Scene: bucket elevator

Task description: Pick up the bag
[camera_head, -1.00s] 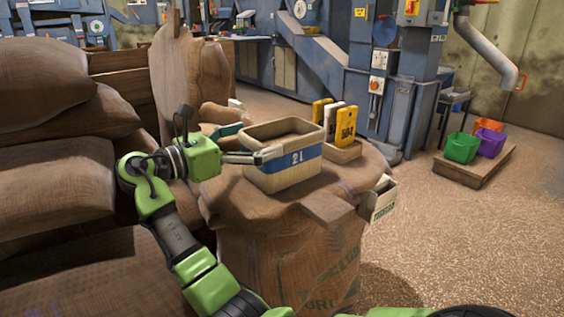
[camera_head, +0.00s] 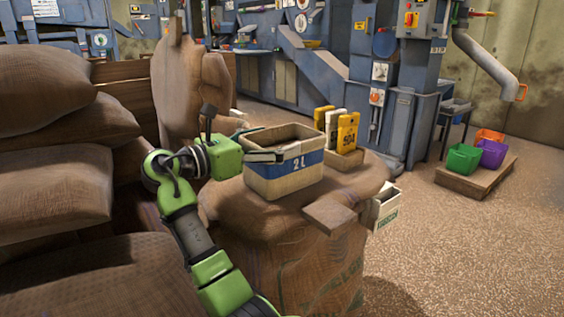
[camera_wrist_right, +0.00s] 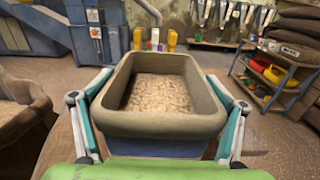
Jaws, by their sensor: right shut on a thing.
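A cream box (camera_head: 284,182) with a blue band marked "2L" stands on a full burlap sack (camera_head: 290,250). In the right wrist view the box (camera_wrist_right: 160,122) is open-topped and holds pale grain. My right gripper (camera_head: 265,157) is shut on the box, one teal finger along each side. The box appears to rest on the sack; I cannot tell if there is a gap under it. Several brown sacks (camera_head: 50,120) are stacked at the left, and one upright sack (camera_head: 190,90) stands behind the box. My left gripper is not in view.
Yellow and white tags (camera_head: 347,130) stand in a small holder just behind the box. A small cream box (camera_head: 383,207) hangs at the sack's right edge. Colored buckets (camera_head: 480,152) sit on a low pallet. Blue machinery (camera_head: 400,90) fills the back.

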